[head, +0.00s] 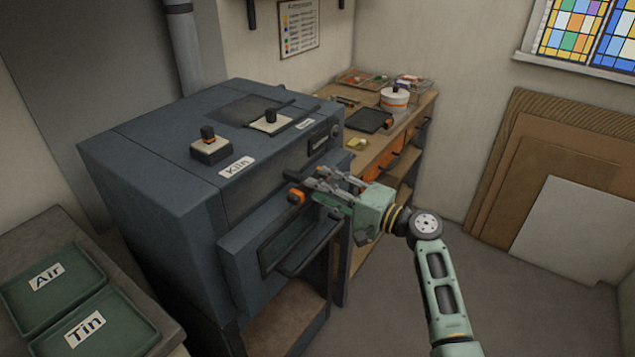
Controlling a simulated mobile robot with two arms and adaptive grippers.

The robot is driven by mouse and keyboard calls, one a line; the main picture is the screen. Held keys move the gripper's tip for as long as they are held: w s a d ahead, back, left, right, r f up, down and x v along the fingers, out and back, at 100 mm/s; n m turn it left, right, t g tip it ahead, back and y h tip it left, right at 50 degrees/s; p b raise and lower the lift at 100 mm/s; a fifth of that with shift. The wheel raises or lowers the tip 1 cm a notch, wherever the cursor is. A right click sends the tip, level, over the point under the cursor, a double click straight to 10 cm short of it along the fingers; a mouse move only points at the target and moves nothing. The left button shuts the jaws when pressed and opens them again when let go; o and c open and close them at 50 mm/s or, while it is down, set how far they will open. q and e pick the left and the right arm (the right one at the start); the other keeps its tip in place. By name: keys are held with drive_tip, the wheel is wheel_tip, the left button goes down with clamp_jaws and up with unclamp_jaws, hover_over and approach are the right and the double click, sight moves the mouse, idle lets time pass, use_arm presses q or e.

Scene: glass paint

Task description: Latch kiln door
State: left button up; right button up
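The kiln (165,180) is a large blue-grey box with a "Kiln" label on top. Its door (240,262) is the thick front panel with a dark window and a bar handle (308,252). The door lies against or close to the kiln front; I cannot tell whether a small gap is left. An orange-ended latch knob (296,197) sits at the door's upper edge. My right gripper (305,184) is at this knob, its fingers pointing left just above and beside it. The fingers overlap in this view, so contact and grip are unclear. My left gripper is out of view.
Green trays (52,290) labelled Air and Tin lie on a bench at lower left. A wooden workbench (365,155) with a white pot (394,98) stands behind the kiln. Boards (575,225) lean on the right wall. The floor at right is clear.

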drive_tip(key=shift+x, duration=0.95)
drive_tip(key=shift+c, duration=0.3)
drive_tip(key=shift+f, duration=0.1)
clamp_jaws()
